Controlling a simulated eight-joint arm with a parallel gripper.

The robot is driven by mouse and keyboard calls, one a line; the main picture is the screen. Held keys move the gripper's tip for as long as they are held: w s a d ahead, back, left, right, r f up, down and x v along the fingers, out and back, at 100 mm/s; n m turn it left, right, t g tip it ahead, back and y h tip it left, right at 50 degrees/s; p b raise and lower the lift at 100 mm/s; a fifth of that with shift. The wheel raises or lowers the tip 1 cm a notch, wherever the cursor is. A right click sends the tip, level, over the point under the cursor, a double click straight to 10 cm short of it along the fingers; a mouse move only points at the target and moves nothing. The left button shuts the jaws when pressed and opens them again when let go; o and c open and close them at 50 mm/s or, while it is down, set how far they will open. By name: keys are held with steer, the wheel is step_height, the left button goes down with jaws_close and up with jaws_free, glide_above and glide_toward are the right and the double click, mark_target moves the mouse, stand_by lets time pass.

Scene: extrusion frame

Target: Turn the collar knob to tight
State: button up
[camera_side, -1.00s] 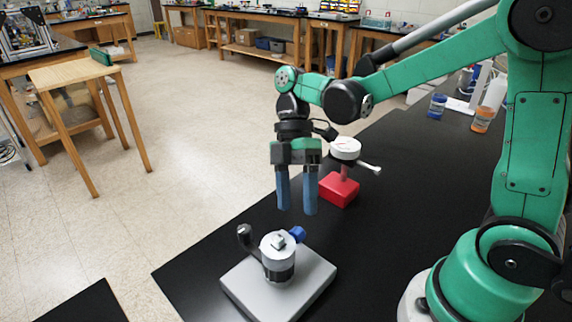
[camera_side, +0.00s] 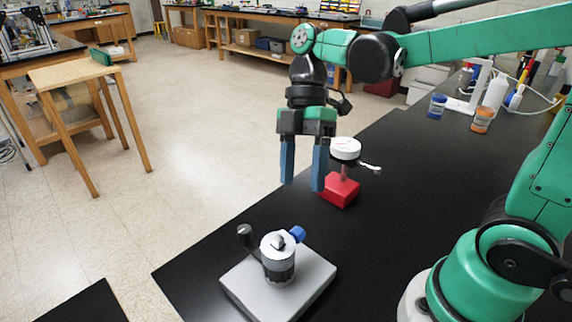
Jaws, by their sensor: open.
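A device on a grey base plate (camera_side: 310,294) stands at the front of the black bench. Its upright silver and black cylinder (camera_side: 279,258) has a small raised silver grip (camera_side: 277,242) on its top face. A black-tipped lever (camera_side: 245,236) rises at its left and a blue knob (camera_side: 298,233) sticks out behind at its right. I cannot tell which part is called the collar knob, and no tight mark is readable. My gripper (camera_side: 303,186) points down, open and empty, above and slightly right of the cylinder, touching nothing.
A red block (camera_side: 339,190) with a white disc (camera_side: 345,149) and a small side handle stands behind my gripper.

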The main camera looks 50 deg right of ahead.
mark_target(300, 228)
steer(key=shift+s+a+f+n+t, duration=0.2)
steer(key=shift+f+t, duration=0.45)
steer(key=shift+f, duration=0.75)
steer(key=shift+s+a+f+n+t, duration=0.15)
steer(key=shift+s+a+f+t, duration=0.15)
steer(key=shift+f+t, duration=0.75)
steer(key=shift+s+a+f+n+t, duration=0.15)
steer(key=shift+s+f+t, duration=0.15)
steer(key=shift+f, duration=1.4)
steer(key=shift+c, duration=0.2)
jaws_close()
